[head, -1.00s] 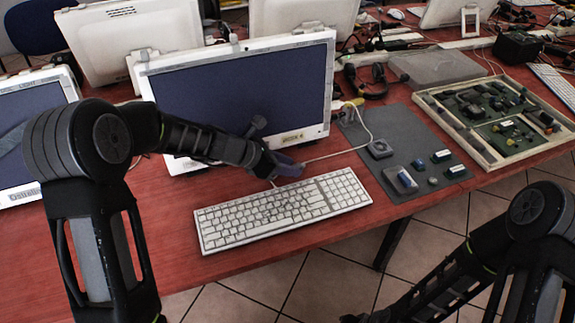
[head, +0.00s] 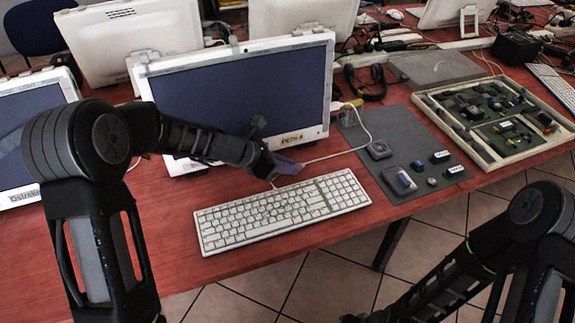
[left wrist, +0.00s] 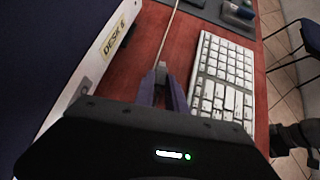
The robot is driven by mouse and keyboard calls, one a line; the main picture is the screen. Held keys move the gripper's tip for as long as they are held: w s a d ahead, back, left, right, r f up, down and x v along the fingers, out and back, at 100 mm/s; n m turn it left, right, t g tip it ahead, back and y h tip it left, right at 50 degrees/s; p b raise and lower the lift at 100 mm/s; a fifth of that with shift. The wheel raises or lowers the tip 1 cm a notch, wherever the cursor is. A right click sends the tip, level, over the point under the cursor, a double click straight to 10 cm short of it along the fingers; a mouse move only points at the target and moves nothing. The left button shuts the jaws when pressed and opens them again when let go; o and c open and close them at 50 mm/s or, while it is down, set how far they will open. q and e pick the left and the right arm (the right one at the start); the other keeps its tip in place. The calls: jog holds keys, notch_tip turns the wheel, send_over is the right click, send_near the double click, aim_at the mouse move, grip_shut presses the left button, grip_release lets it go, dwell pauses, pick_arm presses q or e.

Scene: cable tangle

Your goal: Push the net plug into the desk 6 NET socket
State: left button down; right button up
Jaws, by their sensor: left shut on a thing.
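My left gripper (head: 294,167) is low over the red desk, between the monitor and the keyboard. In the left wrist view its two fingers (left wrist: 161,78) are shut on a small grey plug (left wrist: 161,66) at the end of a pale cable (left wrist: 170,32). The cable (head: 338,154) runs right to the grey mat (head: 402,130). The monitor carries a yellow label (left wrist: 114,37) reading DESK 6. Small blocks with blue and white parts (head: 402,180) sit on the mat; I cannot read which is the NET socket. My right arm is at the lower right; its fingers are not clear.
A white keyboard (head: 283,211) lies just in front of my left gripper. The white monitor (head: 240,95) stands close behind it. A framed tray of circuit boards (head: 432,104) and black headphones (head: 365,84) are at the right. Bare red desk (head: 130,240) shows left of the keyboard.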

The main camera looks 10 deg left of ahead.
pick_arm(q)
notch_tip(320, 180, up, 7)
jog(key=p, duration=0.5)
jog(key=shift+f+p, duration=0.2)
jog(key=shift+p, duration=0.2)
jog(key=c, duration=1.9)
grip_release()
grip_shut()
jog(key=shift+r, duration=0.1)
